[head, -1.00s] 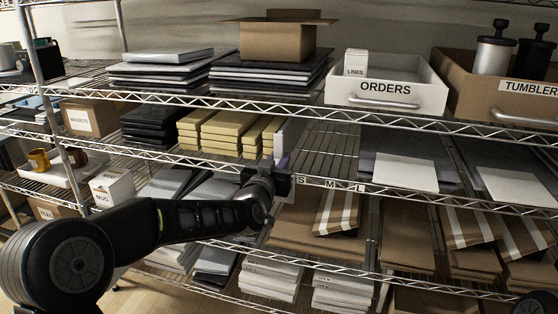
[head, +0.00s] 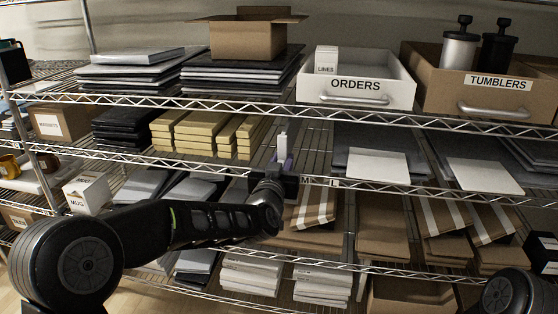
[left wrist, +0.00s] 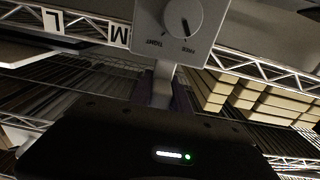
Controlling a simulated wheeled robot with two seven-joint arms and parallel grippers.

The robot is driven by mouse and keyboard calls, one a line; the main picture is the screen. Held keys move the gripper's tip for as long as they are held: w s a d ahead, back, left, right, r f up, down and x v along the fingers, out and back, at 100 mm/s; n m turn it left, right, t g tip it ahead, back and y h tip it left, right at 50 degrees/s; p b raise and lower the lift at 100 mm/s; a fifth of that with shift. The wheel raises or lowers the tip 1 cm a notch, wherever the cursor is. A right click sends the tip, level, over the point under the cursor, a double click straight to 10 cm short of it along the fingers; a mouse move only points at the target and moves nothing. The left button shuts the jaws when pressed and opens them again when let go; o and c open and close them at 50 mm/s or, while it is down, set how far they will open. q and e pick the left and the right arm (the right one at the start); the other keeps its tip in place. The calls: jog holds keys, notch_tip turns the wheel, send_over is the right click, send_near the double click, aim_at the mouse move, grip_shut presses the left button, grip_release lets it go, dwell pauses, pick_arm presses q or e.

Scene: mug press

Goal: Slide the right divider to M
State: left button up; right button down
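The right divider (head: 282,147) is a pale upright panel on the middle shelf, to the right of the yellow boxes, with a gap between. My left gripper (head: 286,166) is at its front edge, with purplish fingers. In the left wrist view my left gripper (left wrist: 166,92) has its fingers on both sides of a grey stem (left wrist: 164,76), below a grey plate with a round knob (left wrist: 183,18) marked TIGHT and FREE. The M label (left wrist: 119,34) shows beside the plate. In the head view the M label (head: 305,181) is just right of my gripper; S is hidden. My right gripper is out of view.
Yellow boxes (head: 205,133) stand left of the divider. Bare wire shelf (head: 316,142) lies to its right, up to grey and white flat packs (head: 377,163). The shelf above holds a white ORDERS bin (head: 356,92). The L label (head: 333,183) is right of M.

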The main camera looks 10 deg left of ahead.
pick_arm(q)
jog(key=o, duration=0.4)
jog(key=s, duration=0.7)
jog(key=shift+s+a, duration=0.25)
jog(key=shift+s, duration=0.15)
jog(key=shift+f, duration=0.1)
